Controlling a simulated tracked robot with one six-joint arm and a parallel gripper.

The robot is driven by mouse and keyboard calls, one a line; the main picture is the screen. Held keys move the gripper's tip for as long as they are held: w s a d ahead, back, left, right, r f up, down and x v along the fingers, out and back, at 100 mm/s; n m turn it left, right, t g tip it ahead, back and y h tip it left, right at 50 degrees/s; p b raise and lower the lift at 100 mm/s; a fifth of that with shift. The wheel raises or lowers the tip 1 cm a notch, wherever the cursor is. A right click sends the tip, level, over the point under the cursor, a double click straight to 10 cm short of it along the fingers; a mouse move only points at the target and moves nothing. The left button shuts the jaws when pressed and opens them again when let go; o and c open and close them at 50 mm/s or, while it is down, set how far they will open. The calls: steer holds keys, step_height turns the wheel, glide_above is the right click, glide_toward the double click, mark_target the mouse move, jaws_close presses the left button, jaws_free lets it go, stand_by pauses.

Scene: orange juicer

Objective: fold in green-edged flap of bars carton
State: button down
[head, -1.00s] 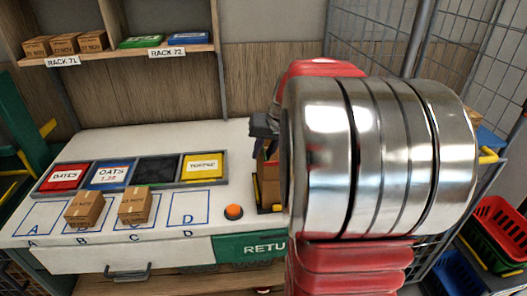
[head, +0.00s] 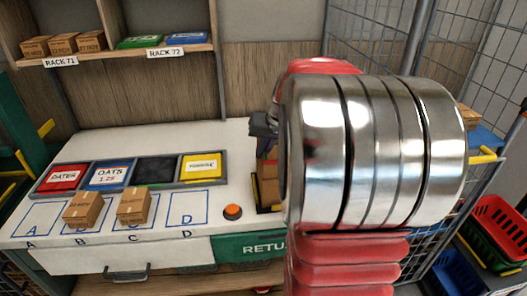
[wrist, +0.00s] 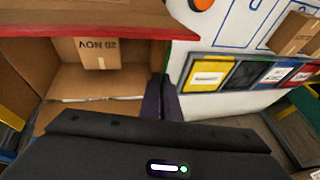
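An open cardboard carton (wrist: 75,78) fills the left of the wrist view. A flap with a red edge (wrist: 100,28) runs across its top, and a yellow-edged part (wrist: 12,112) shows at far left. A small brown box with a date label (wrist: 97,52) shows by the red edge. In the head view my gripper (head: 263,125) is above the carton (head: 267,180), mostly hidden behind my arm.
The white counter (head: 130,140) holds a row of coloured bins (head: 110,172), two small boxes (head: 134,205) on lettered squares and an orange button (head: 232,211). Shelves stand behind. A wire cage (head: 480,50) and baskets (head: 500,222) are at right.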

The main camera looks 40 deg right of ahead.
steer(key=shift+s+a, duration=0.1)
steer(key=shift+a, duration=0.05)
steer(key=shift+f, duration=0.1)
steer(key=shift+s, duration=0.1)
steer(key=shift+s+d+f+m+t+y, duration=0.2)
steer(key=shift+d+f+m+t+y, duration=0.1)
steer(key=shift+t+y, duration=0.55)
steer(key=shift+s+d+f+m+t+y, duration=0.3)
steer(key=shift+t+y, duration=0.4)
steer(key=shift+y, duration=0.3)
steer(key=shift+s+d+f+m+t+y, duration=0.1)
steer(key=shift+d+f+m+t+y, duration=0.2)
steer(key=shift+t+y, duration=0.55)
steer(key=shift+r, duration=0.1)
